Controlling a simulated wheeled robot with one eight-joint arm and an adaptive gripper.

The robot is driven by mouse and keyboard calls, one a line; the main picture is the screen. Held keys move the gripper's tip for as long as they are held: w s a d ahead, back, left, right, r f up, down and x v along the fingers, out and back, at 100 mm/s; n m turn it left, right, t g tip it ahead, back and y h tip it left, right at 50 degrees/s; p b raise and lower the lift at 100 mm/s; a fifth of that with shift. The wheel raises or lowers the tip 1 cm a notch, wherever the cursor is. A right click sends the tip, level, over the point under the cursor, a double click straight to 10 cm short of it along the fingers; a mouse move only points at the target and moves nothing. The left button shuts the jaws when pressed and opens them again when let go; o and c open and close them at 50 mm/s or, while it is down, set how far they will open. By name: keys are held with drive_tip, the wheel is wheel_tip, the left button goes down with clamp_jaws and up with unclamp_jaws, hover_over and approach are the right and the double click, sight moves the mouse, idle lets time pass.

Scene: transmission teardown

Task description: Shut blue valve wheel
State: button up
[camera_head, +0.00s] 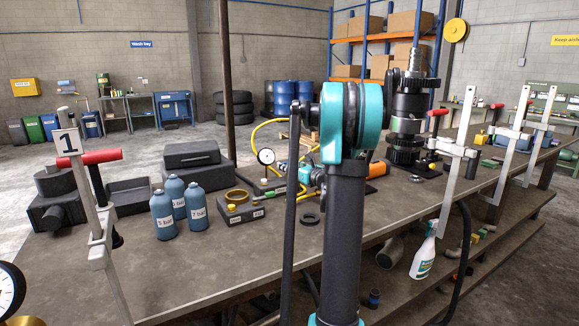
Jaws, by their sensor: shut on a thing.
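I cannot clearly make out a blue valve wheel. A small blue part (316,178) shows beside the yellow hose (262,127) on the workbench, just left of my arm; I cannot tell if it is the wheel. A pressure gauge (266,157) with a white dial stands upright near it. My arm, with a teal joint and dark grey link, rises through the middle of the view and covers part of the bench. My gripper does not show; what it holds is hidden.
The workbench (210,265) carries several blue-grey bottles (163,214), a dark case (193,163) and an orange cylinder (378,168). Clamps with red handles stand along its edges, one (97,240) at left. A tall dark machine (408,110) stands behind. Bare benchtop lies at front left.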

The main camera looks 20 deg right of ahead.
drive_tip(key=shift+h, duration=0.3)
drive_tip(key=m+h, duration=0.1)
drive_tip(key=h, duration=0.1)
drive_tip(key=m+h, duration=0.1)
drive_tip(key=m+t+h, duration=0.1)
drive_tip(key=m+h, duration=0.1)
drive_tip(key=shift+a+h, duration=0.3)
drive_tip(key=m+h, duration=0.2)
drive_tip(key=h, duration=0.1)
drive_tip(key=m+g+h, duration=0.1)
drive_tip(key=m+h, duration=0.2)
drive_tip(key=h, duration=0.1)
drive_tip(key=shift+g+h, duration=0.3)
drive_tip(key=shift+d+h, duration=0.1)
drive_tip(key=shift+h, duration=0.2)
drive_tip(key=o, duration=1.2)
drive_tip(key=v, duration=1.2)
drive_tip(key=shift+r, duration=0.2)
